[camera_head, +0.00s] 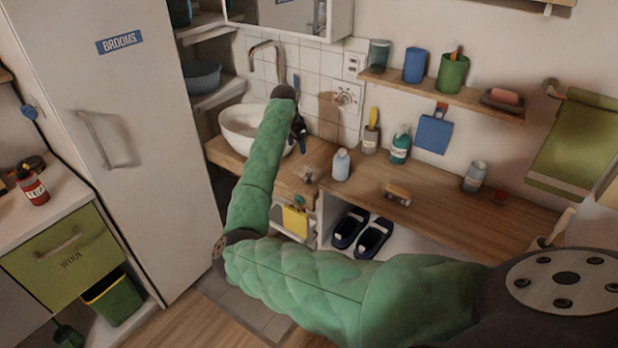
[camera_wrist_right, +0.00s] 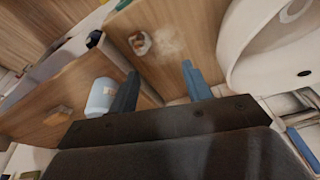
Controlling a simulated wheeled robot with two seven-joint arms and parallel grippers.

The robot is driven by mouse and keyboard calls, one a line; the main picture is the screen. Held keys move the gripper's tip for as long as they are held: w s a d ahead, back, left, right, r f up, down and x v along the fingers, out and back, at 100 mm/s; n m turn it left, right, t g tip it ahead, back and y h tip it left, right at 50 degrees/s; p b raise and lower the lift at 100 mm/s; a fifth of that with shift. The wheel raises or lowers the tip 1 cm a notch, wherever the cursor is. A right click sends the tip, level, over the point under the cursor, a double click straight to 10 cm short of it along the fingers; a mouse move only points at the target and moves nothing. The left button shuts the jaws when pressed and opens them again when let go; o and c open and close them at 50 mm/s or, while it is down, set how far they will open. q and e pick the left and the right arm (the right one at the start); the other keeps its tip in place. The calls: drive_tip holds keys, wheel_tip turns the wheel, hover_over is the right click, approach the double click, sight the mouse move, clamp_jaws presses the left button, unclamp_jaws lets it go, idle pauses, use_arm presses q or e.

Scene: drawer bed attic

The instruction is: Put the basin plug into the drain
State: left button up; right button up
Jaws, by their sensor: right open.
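The white basin (camera_head: 240,124) stands on the wooden counter under the tap (camera_head: 268,50). In the right wrist view the basin (camera_wrist_right: 252,60) is at the upper right, with a small dark round spot (camera_wrist_right: 304,73) inside that may be the drain. A small pale-brown object (camera_wrist_right: 140,42) lies on the counter; it also shows in the head view (camera_head: 306,174). I cannot tell whether it is the plug. My right gripper (camera_head: 300,152) is open and empty beside the basin; its blue fingers (camera_wrist_right: 160,68) point toward the counter near that object. My left gripper is out of view.
A small red item (camera_head: 499,198) lies farther right. A shelf (camera_head: 440,93) with cups is above. The middle of the right counter is mostly clear.

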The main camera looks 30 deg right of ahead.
sight(309, 171)
drive_tip(key=shift+s+d+f+m+g+h+p, duration=0.15)
drive_tip(key=shift+s+d+f+m+g+h, duration=0.2)
drive_tip(key=shift+f+m, duration=0.85)
drive_tip(key=shift+s+d+f+m+g+h+p, duration=0.1)
drive_tip(key=shift+s+f+m+g+h+p, duration=0.15)
drive_tip(key=shift+f+m+g, duration=0.65)
drive_tip(key=shift+s+d+f+m+g+h+p, duration=0.15)
drive_tip(key=shift+s+d+f+m+h, duration=0.2)
drive_tip(key=shift+f+m, duration=1.1)
drive_tip(key=shift+n, duration=0.45)
drive_tip(key=p+x, duration=0.2)
drive_tip(key=x, duration=0.2)
drive_tip(key=shift+s+f, duration=0.15)
drive_tip(key=shift+s, duration=0.05)
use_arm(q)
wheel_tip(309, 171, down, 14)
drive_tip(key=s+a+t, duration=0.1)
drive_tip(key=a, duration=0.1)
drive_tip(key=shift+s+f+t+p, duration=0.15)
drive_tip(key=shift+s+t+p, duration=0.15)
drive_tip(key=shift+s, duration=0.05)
use_arm(e)
drive_tip(key=shift+s+d+f, duration=0.1)
drive_tip(key=shift+d+f, duration=0.05)
drive_tip(key=shift+f, duration=0.55)
